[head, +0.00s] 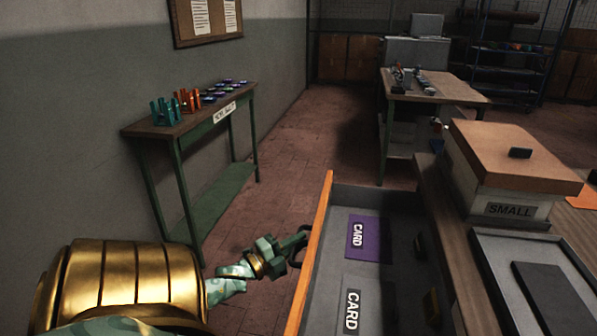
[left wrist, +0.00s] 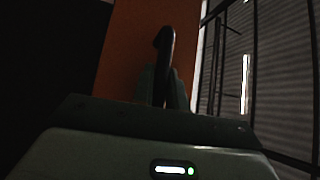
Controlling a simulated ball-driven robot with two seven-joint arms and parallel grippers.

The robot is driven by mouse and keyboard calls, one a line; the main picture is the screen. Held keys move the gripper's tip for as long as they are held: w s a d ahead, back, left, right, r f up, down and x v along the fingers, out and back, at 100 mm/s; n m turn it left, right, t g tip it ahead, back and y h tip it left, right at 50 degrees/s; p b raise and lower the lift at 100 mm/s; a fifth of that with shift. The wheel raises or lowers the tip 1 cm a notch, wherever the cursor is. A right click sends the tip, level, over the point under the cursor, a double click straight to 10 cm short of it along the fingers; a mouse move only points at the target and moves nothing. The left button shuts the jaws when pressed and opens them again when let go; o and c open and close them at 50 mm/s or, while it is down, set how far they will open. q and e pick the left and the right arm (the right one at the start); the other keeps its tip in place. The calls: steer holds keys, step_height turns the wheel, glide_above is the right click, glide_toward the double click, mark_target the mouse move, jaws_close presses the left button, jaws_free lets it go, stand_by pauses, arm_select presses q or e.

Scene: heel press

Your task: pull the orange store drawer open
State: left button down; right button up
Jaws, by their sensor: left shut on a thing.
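The orange store drawer stands pulled out in the head view, with its orange front (head: 314,250) facing left and its grey inside (head: 372,199) showing. Inside lie a purple card packet (head: 371,240) and a grey card packet (head: 367,309). My left gripper (head: 288,249) is at the outer face of the front, shut on the dark handle (head: 302,236). In the left wrist view the dark handle (left wrist: 166,55) rises between the fingers, with the orange front (left wrist: 122,60) behind it. My right gripper is not in view.
A workbench with a lidded box marked SMALL (head: 511,210) and a grey tray (head: 488,262) is right of the drawer. A narrow green table (head: 185,135) stands along the left wall. Brick floor (head: 290,150) is clear between them.

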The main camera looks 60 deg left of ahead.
arm_select(q)
steer(key=c, duration=1.5)
jaws_free()
steer(key=shift+f, duration=0.1)
steer(key=shift+o, duration=0.5)
steer(key=shift+s, duration=0.1)
steer(key=s+d+f+p, duration=0.1)
steer(key=s+f+p, duration=0.1)
steer(key=s, duration=1.4)
steer(key=shift+d, duration=0.25)
